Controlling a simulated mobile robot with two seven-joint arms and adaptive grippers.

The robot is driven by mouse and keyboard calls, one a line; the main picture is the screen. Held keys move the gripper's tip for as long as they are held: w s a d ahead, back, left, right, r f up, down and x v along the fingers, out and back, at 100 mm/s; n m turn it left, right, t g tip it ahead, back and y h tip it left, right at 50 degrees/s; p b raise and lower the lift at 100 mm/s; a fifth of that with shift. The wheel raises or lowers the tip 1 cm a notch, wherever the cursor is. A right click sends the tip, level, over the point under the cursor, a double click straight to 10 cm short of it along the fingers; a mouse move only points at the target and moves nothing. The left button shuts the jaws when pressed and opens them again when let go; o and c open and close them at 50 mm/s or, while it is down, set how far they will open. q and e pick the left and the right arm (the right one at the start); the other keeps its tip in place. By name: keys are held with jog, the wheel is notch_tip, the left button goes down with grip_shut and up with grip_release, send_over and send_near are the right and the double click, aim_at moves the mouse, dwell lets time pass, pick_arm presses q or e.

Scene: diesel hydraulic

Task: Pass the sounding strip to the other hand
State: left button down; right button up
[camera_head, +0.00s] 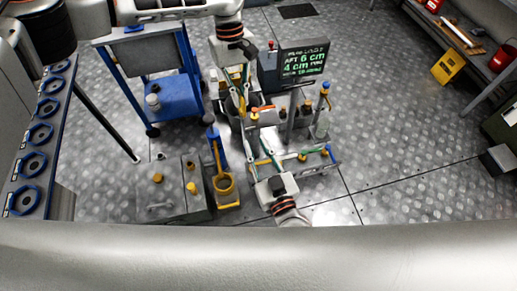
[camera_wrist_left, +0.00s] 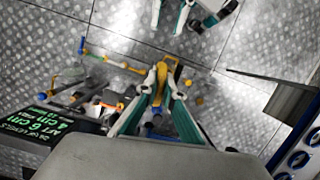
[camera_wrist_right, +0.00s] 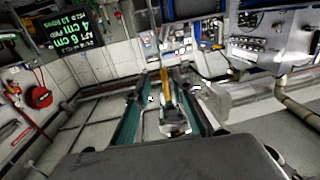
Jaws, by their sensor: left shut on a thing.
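My left gripper (camera_head: 240,102) reaches down from the top in the head view. It is shut on a yellow strip, which I take as the sounding strip; it shows at the fingertips in the left wrist view (camera_wrist_left: 176,66). My right gripper (camera_head: 259,148) is below and to the right of it, its teal fingers spread and empty. It also shows apart from the strip at the top of the left wrist view (camera_wrist_left: 176,14). A yellow upright piece between the right fingers in the right wrist view (camera_wrist_right: 164,82) looks farther off; I cannot tell whether it is the strip.
A dark screen (camera_head: 304,62) with green text stands right of my left gripper. A blue trolley (camera_head: 180,98), a grey box (camera_head: 160,190) and a blue pump with a yellow base (camera_head: 225,187) stand to the left. Open patterned floor (camera_head: 400,140) lies at right.

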send_over(243, 130)
jog(key=shift+s+d, duration=0.1)
jog(key=shift+d, duration=0.15)
dwell(0.3)
grip_shut()
pick_arm(q)
jog(key=c, duration=2.1)
grip_release()
